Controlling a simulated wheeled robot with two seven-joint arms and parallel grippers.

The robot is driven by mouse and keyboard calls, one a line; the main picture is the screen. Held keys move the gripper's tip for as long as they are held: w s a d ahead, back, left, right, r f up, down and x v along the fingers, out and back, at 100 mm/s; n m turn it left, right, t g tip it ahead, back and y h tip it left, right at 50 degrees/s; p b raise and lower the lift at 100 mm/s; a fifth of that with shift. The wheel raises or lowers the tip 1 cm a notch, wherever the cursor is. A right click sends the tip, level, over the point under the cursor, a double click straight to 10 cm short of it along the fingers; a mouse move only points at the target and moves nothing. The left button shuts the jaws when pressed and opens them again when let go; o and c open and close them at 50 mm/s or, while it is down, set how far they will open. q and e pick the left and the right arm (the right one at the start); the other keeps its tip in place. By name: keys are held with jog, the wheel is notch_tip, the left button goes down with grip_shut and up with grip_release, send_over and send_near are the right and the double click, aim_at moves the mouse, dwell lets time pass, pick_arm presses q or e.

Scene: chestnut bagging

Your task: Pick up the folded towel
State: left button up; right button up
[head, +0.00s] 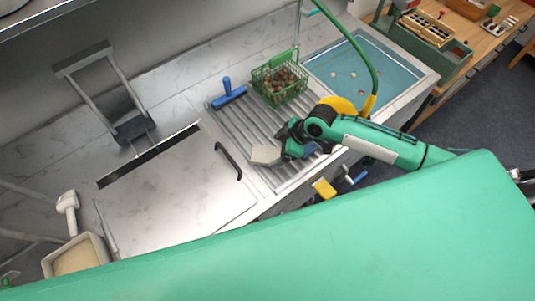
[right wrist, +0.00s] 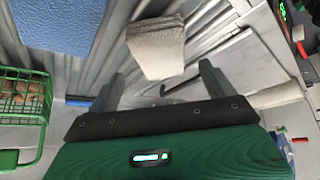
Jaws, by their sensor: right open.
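A beige, soft-looking block (head: 265,155), like a folded cloth, lies on the ribbed metal drainboard (head: 230,128). It also shows in the right wrist view (right wrist: 157,48), beyond the fingertips. A blue, rough-textured cloth (right wrist: 62,28) fills the top left of the right wrist view. In the head view a blue patch (head: 311,148) shows partly behind my right gripper. I cannot tell for sure which of the two is the folded towel. My right gripper (right wrist: 160,85) is open and empty over the drainboard, close to the beige block. My left gripper is not in view.
A green basket (head: 279,80) of chestnuts and a blue-handled tool (head: 229,92) stand at the drainboard's back. A blue water basin (head: 352,75) is right of it. A metal lid (head: 170,195) with a black handle lies left. A green hose (head: 362,55) hangs above my arm.

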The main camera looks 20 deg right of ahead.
aim_at(269, 154)
jog(key=p+x, duration=0.1)
jog(key=x, duration=0.2)
jog(key=shift+a+p, duration=0.15)
jog(key=shift+p, duration=0.25)
jog(key=shift+a+f, duration=0.2)
jog(key=shift+f, duration=0.45)
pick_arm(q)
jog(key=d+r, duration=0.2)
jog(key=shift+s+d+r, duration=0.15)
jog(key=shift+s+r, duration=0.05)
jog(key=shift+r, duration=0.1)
pick_arm(e)
jog(key=shift+c, duration=0.2)
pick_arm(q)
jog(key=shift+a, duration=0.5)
pick_arm(e)
jog(key=shift+w, duration=0.1)
jog(key=c, duration=1.1)
jog(key=shift+r, duration=0.15)
